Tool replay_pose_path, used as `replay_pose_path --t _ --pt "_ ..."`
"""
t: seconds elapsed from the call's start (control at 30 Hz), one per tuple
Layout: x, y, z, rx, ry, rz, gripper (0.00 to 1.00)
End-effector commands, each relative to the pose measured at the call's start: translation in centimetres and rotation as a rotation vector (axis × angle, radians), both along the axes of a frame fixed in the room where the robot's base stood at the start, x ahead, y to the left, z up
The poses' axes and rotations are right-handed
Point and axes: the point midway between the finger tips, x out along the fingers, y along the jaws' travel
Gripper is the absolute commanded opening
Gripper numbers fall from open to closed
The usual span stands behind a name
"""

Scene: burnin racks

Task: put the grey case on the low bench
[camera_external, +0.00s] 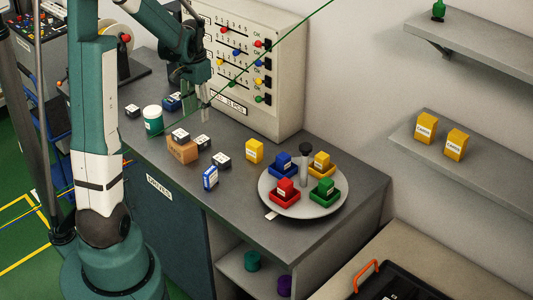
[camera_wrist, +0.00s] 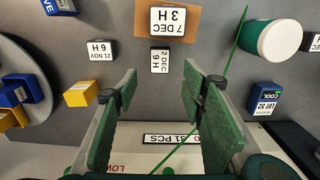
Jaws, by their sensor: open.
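A dark grey-black case (camera_external: 402,287) with an orange handle (camera_external: 365,276) lies at the bottom right edge of the external view, partly cut off. It is the only thing there that looks like the grey case. It rests on a low beige-topped surface (camera_external: 405,242), which may be the low bench; I cannot be sure. My gripper (camera_external: 205,114) is open and empty above the back of the workbench, near the panel, far from the case. In the wrist view my gripper (camera_wrist: 162,88) has its green fingers apart, with nothing between them. The case is not in the wrist view.
The grey workbench (camera_external: 330,235) holds a round turntable (camera_external: 265,200) with coloured blocks, a cardboard block (camera_external: 182,151), a green-and-white cup (camera_external: 153,120) and several labelled cubes. The switch panel (camera_external: 275,90) stands behind. Wall shelves (camera_external: 480,185) are at right.

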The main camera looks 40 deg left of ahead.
Motion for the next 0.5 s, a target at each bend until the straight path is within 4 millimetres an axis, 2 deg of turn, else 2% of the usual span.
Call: replay_pose_path --t 0.33,0.5 --pt "-0.01 -0.05 0.03 0.0 -0.001 0.0 0.41" --pt "-0.06 -0.71 0.59 0.005 -0.009 -0.001 0.41"
